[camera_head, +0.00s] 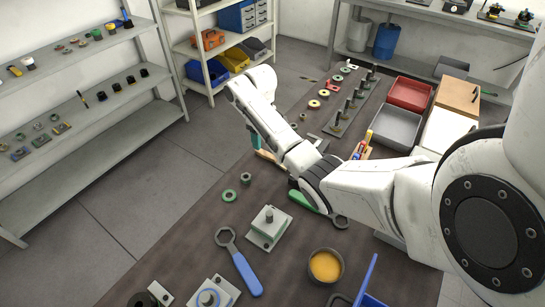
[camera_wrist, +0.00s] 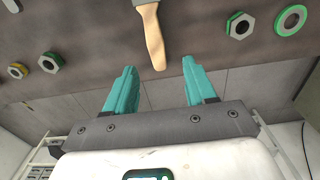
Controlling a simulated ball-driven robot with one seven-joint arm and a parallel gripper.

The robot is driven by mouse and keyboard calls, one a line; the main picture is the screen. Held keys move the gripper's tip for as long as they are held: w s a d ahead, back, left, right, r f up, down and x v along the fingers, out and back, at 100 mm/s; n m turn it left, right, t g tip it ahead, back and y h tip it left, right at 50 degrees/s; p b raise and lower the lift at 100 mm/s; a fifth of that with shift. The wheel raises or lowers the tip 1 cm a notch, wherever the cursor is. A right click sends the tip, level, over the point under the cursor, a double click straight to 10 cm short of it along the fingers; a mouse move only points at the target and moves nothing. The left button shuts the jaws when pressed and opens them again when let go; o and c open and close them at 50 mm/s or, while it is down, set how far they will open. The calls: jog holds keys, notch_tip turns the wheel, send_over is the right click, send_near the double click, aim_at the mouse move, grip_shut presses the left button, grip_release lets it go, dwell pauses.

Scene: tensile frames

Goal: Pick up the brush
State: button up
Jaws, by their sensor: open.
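The brush shows in the wrist view as a tan wooden handle (camera_wrist: 154,36). Its handle end points toward my gripper, and its other end is cut off by the top of the frame. My gripper (camera_wrist: 159,66) is open, with two teal fingers apart and nothing between them. The handle end lies just ahead of the gap, roughly centred between the fingertips. In the head view a teal finger (camera_head: 255,141) shows past my arm, beside a small tan piece (camera_head: 267,156) that looks like the brush handle. My arm hides the rest there.
The dark table carries a green ring (camera_head: 229,195), a blue wrench (camera_head: 239,263), a metal block (camera_head: 268,226) and a cup of orange contents (camera_head: 325,266). A red tray (camera_head: 409,93) and a grey tray (camera_head: 396,127) stand farther back. Shelves line the left wall.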

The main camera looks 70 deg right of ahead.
aim_at(264, 152)
jog(key=shift+s+d+f+p, duration=0.1)
jog(key=shift+s+f+p, duration=0.1)
jog(key=shift+f, duration=1.4)
jog(key=shift+s+d+f+p, duration=0.1)
jog(key=shift+f+p, duration=0.05)
jog(key=shift+f, duration=1.4)
jog(key=c, duration=1)
